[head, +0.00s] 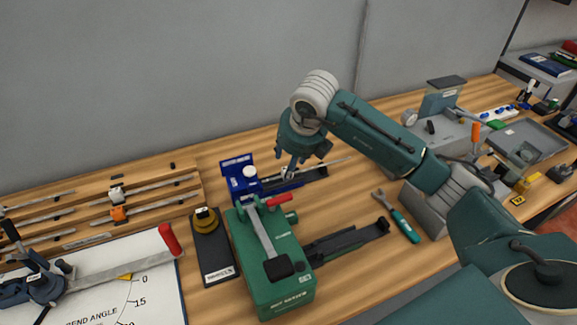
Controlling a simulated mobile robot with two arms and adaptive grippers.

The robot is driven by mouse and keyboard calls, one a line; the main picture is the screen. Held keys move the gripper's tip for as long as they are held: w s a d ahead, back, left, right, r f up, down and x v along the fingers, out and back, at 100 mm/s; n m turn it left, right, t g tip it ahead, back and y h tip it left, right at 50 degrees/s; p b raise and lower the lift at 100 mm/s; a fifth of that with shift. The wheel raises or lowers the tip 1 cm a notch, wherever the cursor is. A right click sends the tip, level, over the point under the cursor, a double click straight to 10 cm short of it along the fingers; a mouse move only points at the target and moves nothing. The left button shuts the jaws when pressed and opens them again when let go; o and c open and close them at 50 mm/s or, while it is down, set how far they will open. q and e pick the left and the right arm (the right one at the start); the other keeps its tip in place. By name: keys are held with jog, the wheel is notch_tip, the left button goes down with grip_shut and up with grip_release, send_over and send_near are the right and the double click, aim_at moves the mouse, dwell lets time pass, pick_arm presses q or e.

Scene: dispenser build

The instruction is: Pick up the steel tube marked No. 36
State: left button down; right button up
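Thin grey tubes lie on the wooden rack (150,174) at the left; one of them (160,187) is near its right end. No number 36 is readable on any tube. Another thin light rod (338,162) lies along the black rail beside the blue device (240,180), at the back middle. My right gripper (290,171) points down over that blue device and rail, close to the rod's left end. Its fingertips are small and partly merge with the device, so whether it is open, or touches the rod, is unclear. My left gripper is out of view.
A green machine (274,262) with a red-handled lever stands at front centre. A black stand (212,250) is left of it, and a bend-angle board (120,290) with a lever lies further left. A teal-handled wrench (405,227) lies at right. Grey equipment (437,130) crowds the far right.

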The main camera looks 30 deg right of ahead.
jog(key=v, duration=0.8)
